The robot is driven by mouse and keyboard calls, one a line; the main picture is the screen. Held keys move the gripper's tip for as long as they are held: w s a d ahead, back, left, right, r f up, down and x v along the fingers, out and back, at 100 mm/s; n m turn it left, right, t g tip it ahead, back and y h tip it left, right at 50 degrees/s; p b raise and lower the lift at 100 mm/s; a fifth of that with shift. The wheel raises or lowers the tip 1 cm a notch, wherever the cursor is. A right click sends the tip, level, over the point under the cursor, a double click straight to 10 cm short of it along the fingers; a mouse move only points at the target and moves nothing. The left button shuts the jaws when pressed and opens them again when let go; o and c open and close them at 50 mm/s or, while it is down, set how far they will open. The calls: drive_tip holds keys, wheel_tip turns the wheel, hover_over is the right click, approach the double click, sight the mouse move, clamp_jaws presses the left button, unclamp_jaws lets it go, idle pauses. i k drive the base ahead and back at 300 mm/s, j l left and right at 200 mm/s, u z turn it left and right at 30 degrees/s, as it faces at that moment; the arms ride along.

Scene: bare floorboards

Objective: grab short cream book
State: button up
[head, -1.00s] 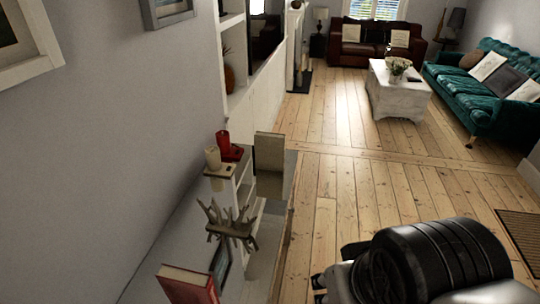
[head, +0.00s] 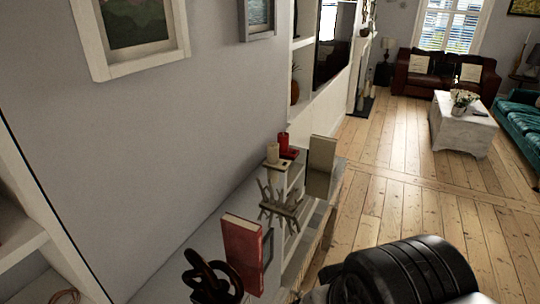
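An upright cream-tan block that looks like the short cream book (head: 320,160) stands at the far end of the long low cabinet along the left wall, near its edge by the floor. Its face is plain, so I cannot be sure it is a book. A black rounded part of my arm shows at the bottom right, well short of it and apart from it. My gripper's fingers cannot be made out, and nothing is seen held.
On the cabinet stand a red book (head: 243,250), a dark knotted ornament (head: 212,280), an antler-like piece (head: 281,205), a cream candle (head: 273,153) and a red candle (head: 284,142). The wooden floor (head: 400,195) to the right is clear up to the white coffee table (head: 462,128).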

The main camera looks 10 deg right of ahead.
sight(322, 150)
drive_tip(key=i+l+u, duration=0.35)
drive_tip(key=l+u, duration=0.35)
drive_tip(key=i+l+u, duration=0.2)
drive_tip(key=l+u, duration=0.2)
drive_tip(key=i+l, duration=0.1)
drive_tip(key=l, duration=0.35)
drive_tip(key=i+l, duration=0.1)
drive_tip(key=l, duration=0.35)
drive_tip(key=i+l, duration=0.1)
drive_tip(key=l, duration=0.35)
drive_tip(key=i+l, duration=0.1)
drive_tip(key=l, duration=0.3)
drive_tip(key=i+l, duration=0.15)
drive_tip(key=l, duration=0.3)
drive_tip(key=i+l, duration=0.1)
drive_tip(key=l, duration=0.35)
drive_tip(key=i+l, duration=0.1)
drive_tip(key=l, duration=0.35)
drive_tip(key=i+l, duration=0.1)
drive_tip(key=l, duration=0.35)
